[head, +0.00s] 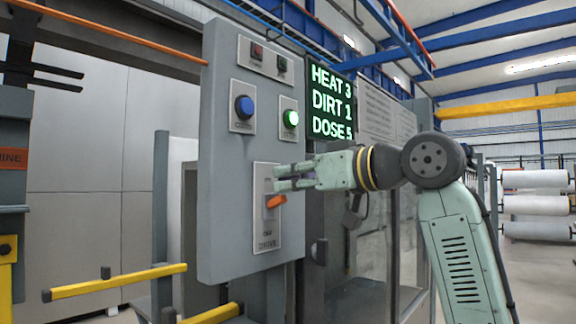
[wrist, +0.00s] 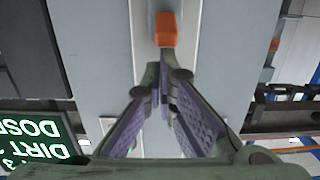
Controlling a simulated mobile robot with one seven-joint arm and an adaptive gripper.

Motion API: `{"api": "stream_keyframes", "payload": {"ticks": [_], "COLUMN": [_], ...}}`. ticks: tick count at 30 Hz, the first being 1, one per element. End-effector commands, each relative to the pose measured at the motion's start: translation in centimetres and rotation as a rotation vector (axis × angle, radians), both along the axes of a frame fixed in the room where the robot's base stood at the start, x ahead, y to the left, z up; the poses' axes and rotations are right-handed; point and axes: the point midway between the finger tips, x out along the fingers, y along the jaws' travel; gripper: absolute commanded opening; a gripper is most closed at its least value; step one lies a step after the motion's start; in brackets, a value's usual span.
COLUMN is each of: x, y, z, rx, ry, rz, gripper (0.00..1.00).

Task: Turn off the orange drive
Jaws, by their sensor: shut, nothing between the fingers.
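The orange drive switch (head: 275,201) is a small orange handle on a light plate (head: 266,236) low on the grey control panel (head: 224,150). My gripper (head: 276,180) is in front of that plate, just above the orange handle, with its fingers pointing at the panel. In the wrist view the orange handle (wrist: 165,28) lies just beyond the fingertips (wrist: 165,75), which are closed together with nothing between them. I cannot tell whether the fingertips touch the handle. Lettering at the bottom of the plate is too blurred to read fully.
A display (head: 331,103) reads HEAT 3, DIRT 1, DOSE 5. Yellow rails (head: 118,282) stand low at the left. Rolls (head: 536,203) lie at the far right.

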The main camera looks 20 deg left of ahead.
Motion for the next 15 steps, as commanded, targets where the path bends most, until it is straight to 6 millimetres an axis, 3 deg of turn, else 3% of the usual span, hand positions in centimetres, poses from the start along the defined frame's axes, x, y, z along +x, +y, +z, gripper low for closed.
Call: {"api": "stream_keyframes", "payload": {"ticks": [15], "x": [0.02], "y": [-0.13], "z": [-0.7], "rx": [0.046], "ry": [-0.014], "rz": [0.001], "gripper": [0.0]}}
